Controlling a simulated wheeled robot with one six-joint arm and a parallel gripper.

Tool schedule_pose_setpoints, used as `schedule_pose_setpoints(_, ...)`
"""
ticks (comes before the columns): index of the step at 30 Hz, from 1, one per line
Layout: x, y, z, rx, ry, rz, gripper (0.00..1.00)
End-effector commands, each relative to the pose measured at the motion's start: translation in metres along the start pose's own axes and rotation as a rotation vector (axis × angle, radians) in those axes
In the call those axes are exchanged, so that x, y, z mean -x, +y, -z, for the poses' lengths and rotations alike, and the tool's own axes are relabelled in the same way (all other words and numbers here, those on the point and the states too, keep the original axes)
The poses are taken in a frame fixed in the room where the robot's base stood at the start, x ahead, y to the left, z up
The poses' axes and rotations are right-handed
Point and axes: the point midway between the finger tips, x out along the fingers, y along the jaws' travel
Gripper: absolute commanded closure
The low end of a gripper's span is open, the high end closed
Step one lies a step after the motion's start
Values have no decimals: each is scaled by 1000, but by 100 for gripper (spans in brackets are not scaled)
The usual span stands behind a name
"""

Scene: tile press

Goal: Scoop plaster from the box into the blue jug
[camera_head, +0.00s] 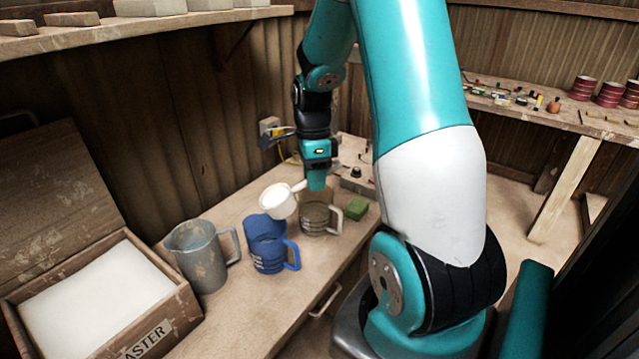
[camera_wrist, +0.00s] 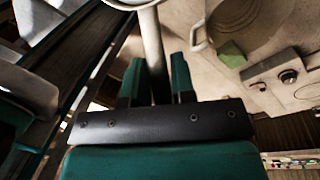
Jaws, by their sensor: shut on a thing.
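My gripper (camera_head: 316,180) is shut on the handle of a white scoop (camera_head: 278,200). In the wrist view the handle (camera_wrist: 151,45) runs up between my teal fingers (camera_wrist: 157,75). The scoop's cup is over the blue jug (camera_head: 266,246) on the bench and tilted, with something white in it. Whether any plaster is inside the blue jug is hidden. The open wooden plaster box (camera_head: 190,308) stands at the front left, filled with white plaster (camera_head: 95,300).
A grey jug (camera_head: 200,258) stands between the box and the blue jug. A brownish jug (camera_head: 318,216) stands just right of the blue jug, with a green sponge (camera_head: 356,208) beside it. A shelf at the right holds red tins (camera_head: 610,94).

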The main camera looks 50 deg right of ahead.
Motion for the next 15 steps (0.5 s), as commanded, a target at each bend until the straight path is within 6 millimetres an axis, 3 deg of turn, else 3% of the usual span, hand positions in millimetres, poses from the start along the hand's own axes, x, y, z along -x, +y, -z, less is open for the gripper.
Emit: schedule_pose_setpoints(15,17,5,-26,-68,400,32,100)
